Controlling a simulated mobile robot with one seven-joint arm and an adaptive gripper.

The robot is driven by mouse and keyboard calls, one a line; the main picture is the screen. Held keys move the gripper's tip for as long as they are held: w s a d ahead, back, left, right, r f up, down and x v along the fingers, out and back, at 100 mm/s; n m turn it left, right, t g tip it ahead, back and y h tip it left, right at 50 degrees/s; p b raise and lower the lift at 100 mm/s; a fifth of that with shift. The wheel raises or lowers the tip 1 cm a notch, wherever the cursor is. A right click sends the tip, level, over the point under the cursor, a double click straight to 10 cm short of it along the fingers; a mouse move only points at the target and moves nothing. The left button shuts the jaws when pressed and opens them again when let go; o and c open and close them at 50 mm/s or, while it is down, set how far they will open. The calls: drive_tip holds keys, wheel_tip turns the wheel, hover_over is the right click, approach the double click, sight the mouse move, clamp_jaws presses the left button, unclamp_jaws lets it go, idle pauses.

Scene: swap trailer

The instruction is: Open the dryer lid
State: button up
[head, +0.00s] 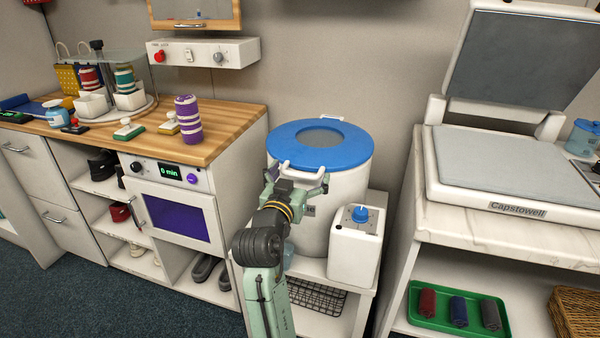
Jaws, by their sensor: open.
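The dryer (349,188) is a white drum on a low white stand. Its blue lid (345,148) lies flat and closed on top, with a grey round window in the middle. A white handle (303,173) sticks out from the lid's front left edge. My gripper (297,187) is open at the front of the dryer, right at the handle. I cannot tell whether the fingers touch the handle. The gripper and arm hide part of the drum's front.
A white control box (355,250) with a blue knob (360,214) stands right of the drum. A wooden counter (225,118) with a purple striped stack (188,120) is at left. An open-lidded press (490,165) stands on a marble-topped table at right. Wall space above the lid looks clear.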

drive_tip(key=shift+c, duration=0.4)
drive_tip(key=c, duration=1.3)
drive_tip(key=shift+r, duration=0.15)
drive_tip(key=shift+c, duration=0.2)
